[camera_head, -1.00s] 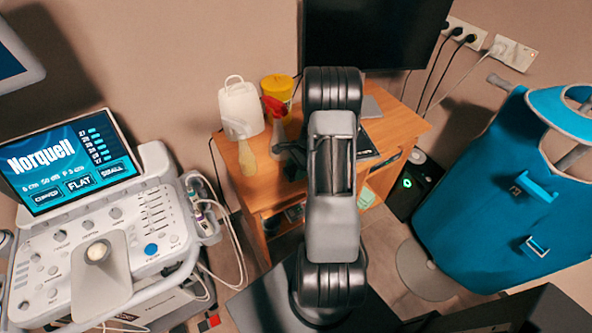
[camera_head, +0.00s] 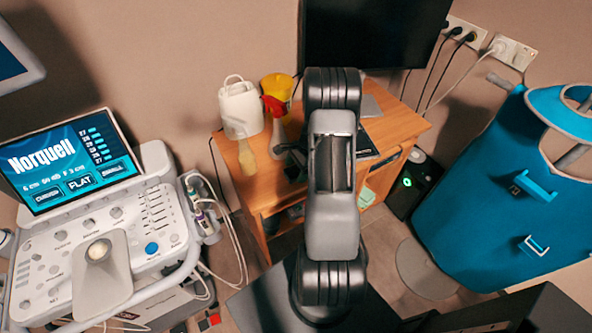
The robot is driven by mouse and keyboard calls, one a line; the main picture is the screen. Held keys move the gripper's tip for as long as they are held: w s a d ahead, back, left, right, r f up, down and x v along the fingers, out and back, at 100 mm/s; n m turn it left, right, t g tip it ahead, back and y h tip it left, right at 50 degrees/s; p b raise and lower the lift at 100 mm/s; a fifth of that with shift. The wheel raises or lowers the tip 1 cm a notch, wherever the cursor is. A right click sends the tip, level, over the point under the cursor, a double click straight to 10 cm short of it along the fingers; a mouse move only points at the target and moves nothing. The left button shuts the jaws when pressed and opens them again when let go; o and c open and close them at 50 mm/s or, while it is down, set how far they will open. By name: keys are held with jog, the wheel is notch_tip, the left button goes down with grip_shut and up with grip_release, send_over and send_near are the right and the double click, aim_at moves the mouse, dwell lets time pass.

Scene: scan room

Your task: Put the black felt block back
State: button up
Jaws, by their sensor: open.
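I cannot make out the black felt block for sure in this view. My arm stands upright in the middle of the picture and hides part of the wooden desk (camera_head: 408,124). My gripper (camera_head: 284,151) shows as a small dark shape just left of the arm, over the desk and near the spray bottle (camera_head: 275,125) with the red head. It is open, and I see nothing held in it. Its far side is hidden behind the arm.
On the desk stand a white jug (camera_head: 240,108), a yellow tub (camera_head: 277,87) and a pale bottle (camera_head: 246,158); behind is a black monitor (camera_head: 375,35). An ultrasound console (camera_head: 130,235) stands left, a blue apron (camera_head: 500,195) right. Small red and dark pieces (camera_head: 213,319) lie low left.

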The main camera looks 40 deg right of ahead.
jog(key=w+b+v, duration=0.1)
jog(key=v, duration=1)
jog(key=s+a+r+n+h, duration=0.25)
jog(key=a+r+n, duration=0.55)
jog(key=a+r, duration=0.4)
jog(key=s+a+r+n+t+h, duration=0.2)
jog(key=s+a+r+n+t, duration=0.1)
jog(key=s+a+n, duration=0.7)
jog(key=shift+a+n, duration=0.9)
jog(key=shift+a, duration=0.5)
jog(key=shift+s+r, duration=0.1)
